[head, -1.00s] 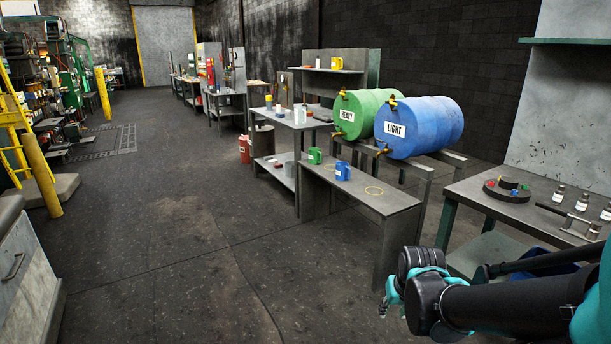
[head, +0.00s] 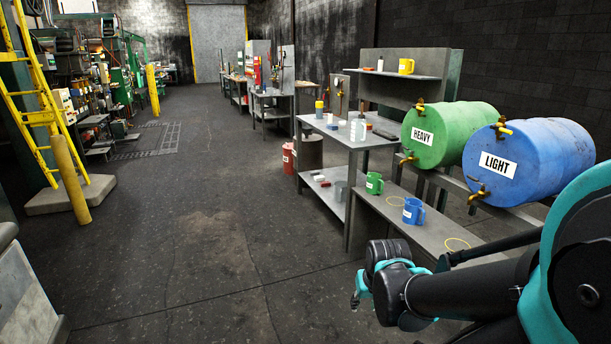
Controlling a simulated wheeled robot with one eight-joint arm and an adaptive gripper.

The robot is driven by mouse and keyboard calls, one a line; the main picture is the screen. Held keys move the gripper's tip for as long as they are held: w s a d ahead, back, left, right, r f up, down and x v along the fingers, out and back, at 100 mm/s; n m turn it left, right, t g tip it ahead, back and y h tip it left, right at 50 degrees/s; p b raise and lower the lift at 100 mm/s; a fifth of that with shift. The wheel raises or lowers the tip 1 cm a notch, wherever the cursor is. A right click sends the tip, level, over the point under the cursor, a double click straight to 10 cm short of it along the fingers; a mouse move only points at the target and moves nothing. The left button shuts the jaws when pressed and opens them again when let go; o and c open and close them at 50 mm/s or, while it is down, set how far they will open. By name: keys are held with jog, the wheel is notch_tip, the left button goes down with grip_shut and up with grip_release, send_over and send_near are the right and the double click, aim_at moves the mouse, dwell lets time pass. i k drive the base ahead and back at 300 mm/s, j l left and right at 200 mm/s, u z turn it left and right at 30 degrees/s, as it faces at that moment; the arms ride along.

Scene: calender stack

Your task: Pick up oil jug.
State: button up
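A blue jug (head: 413,211) stands upright on the low grey bench (head: 428,236) in front of the barrels. A green jug (head: 374,183) stands farther back on the same bench, to its left. A yellow jug (head: 406,66) stands on the high shelf at the back. Which of them is the oil jug I cannot tell from the frame. My gripper (head: 358,291) is at the lower middle of the view, nearer to me than the bench and apart from every jug. Its fingers are small and partly turned away, so their opening is unclear.
A green barrel marked HEAVY (head: 451,134) and a blue barrel marked LIGHT (head: 528,161) lie on a rack behind the bench, with taps. A grey table (head: 338,138) with small containers adjoins the bench. Open floor (head: 200,240) lies left. A yellow post (head: 70,180) stands at far left.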

aim_at(358, 125)
jog(key=i, duration=2)
